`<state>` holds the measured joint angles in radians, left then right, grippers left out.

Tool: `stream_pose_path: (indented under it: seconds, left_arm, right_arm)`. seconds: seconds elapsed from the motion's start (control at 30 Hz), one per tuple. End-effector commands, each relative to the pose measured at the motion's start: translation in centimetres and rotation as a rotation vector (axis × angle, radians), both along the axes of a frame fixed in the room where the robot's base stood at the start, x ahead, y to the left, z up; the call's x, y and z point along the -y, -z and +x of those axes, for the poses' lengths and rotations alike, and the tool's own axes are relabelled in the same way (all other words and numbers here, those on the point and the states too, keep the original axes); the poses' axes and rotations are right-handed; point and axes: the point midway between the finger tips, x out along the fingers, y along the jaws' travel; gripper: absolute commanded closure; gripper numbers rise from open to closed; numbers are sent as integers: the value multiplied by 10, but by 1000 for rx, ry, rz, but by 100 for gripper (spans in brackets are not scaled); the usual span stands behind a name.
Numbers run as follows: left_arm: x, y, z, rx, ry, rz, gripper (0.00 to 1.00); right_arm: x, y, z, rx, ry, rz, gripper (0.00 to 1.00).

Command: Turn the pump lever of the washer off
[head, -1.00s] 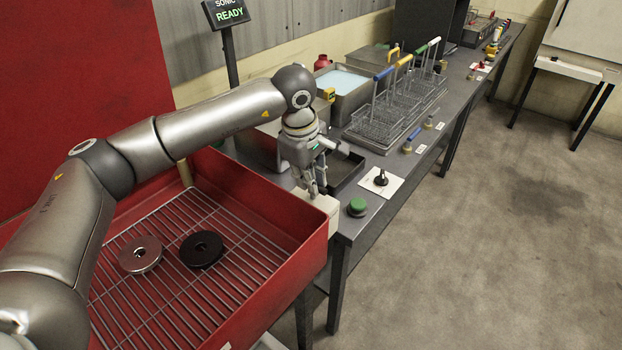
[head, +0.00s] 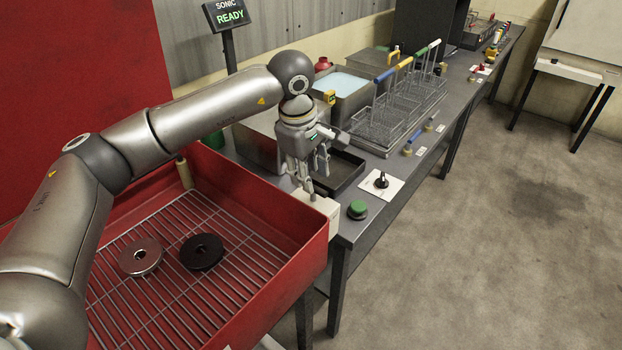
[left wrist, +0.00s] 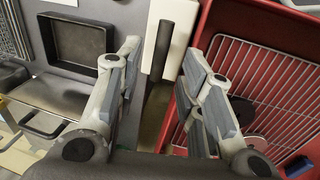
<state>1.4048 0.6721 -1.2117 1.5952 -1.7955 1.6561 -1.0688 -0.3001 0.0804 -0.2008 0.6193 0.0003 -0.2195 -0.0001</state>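The washer is a red basin (head: 285,262) with a wire grate, at the left of the head view; its red wall also shows in the left wrist view (left wrist: 205,35). A white box (head: 322,207) sits at the basin's right edge. In the left wrist view a dark upright bar, which looks like the pump lever (left wrist: 164,45), stands against the white box (left wrist: 180,30). My left gripper (head: 318,180) is open and empty above the box. In the left wrist view its fingers (left wrist: 163,65) are spread to either side of the bar; I cannot tell any contact. My right gripper is not in view.
Two discs, one silver (head: 140,257) and one black (head: 202,251), lie on the grate. A dark tray (head: 345,172), a green button (head: 357,209) and a black knob (head: 381,179) are on the bench. Wire baskets (head: 390,125) stand farther back.

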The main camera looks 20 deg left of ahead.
Motion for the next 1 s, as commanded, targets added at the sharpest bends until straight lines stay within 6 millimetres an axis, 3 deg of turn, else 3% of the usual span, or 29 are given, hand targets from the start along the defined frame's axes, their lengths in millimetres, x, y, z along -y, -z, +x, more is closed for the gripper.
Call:
stream_pose_path:
  seconds: [0.2, 0.4, 0.6, 1.0]
  left_arm:
    - [-3, -49, -8, 4, -1, -2, 65]
    - [-6, -78, -14, 3, 0, -1, 65]
    - [-6, -88, -16, 1, 0, 0, 65]
    - [-6, -88, -16, 1, 0, 0, 65]
  right_arm:
    - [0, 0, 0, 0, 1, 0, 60]
    - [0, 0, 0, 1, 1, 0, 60]
    - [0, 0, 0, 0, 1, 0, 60]
    - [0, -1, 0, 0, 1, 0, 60]
